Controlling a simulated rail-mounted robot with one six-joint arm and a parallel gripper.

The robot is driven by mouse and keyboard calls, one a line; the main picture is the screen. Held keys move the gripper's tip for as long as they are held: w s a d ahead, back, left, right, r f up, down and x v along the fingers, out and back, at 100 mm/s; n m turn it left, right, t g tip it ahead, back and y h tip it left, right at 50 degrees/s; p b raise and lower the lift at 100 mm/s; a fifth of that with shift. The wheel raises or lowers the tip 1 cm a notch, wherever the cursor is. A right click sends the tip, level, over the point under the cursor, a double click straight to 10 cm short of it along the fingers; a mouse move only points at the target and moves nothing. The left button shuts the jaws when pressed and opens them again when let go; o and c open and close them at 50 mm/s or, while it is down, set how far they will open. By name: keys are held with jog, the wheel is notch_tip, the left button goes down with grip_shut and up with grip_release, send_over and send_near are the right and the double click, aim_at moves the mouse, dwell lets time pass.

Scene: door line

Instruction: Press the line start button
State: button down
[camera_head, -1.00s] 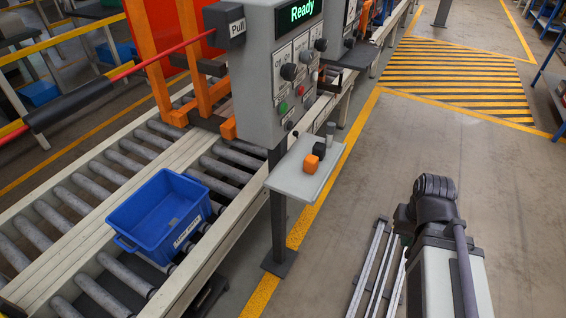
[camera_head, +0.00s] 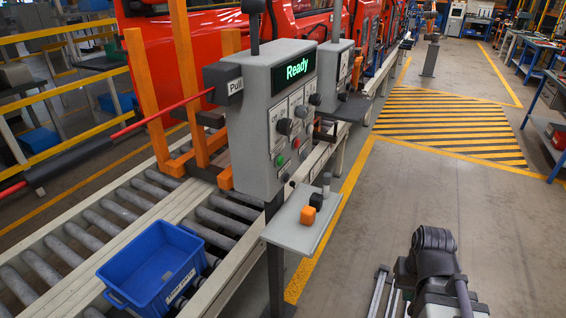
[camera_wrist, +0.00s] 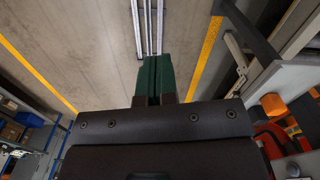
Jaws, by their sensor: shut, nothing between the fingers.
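The grey control box (camera_head: 262,130) stands on a post beside the roller conveyor in the head view, with a green "Ready" display (camera_head: 297,68) at its top. On its face are a green button (camera_head: 281,160), a red button (camera_head: 295,143) and black knobs (camera_head: 284,127). The labels are too small to read, so I cannot tell which control is the line start button. My gripper (camera_wrist: 159,77) shows in the wrist view with its two green fingers together and nothing between them. It points over the bare floor, apart from the control box.
A blue bin (camera_head: 130,292) sits on the rollers. A red pull bar (camera_head: 160,116) sticks out to the left.

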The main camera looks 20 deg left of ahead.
aim_at(282, 162)
jog(key=w+a+r+m+t+y+b, duration=0.1)
jog(key=w+a+r+m+y+b, duration=0.15)
jog(key=w+a+m+y, duration=0.85)
jog(key=w+a+r+m+t+y, duration=0.2)
jog(key=w+a+r+m+y, duration=0.4)
jog(key=w+a+r+m, duration=0.3)
notch_tip(282, 162, up, 4)
jog(key=shift+a+f+t+y, duration=0.15)
jog(key=shift+a+t+y, duration=0.2)
jog(key=shift+a, duration=0.45)
jog(key=shift+w, duration=0.1)
jog(key=x, duration=1.4)
jog(key=shift+f, duration=0.1)
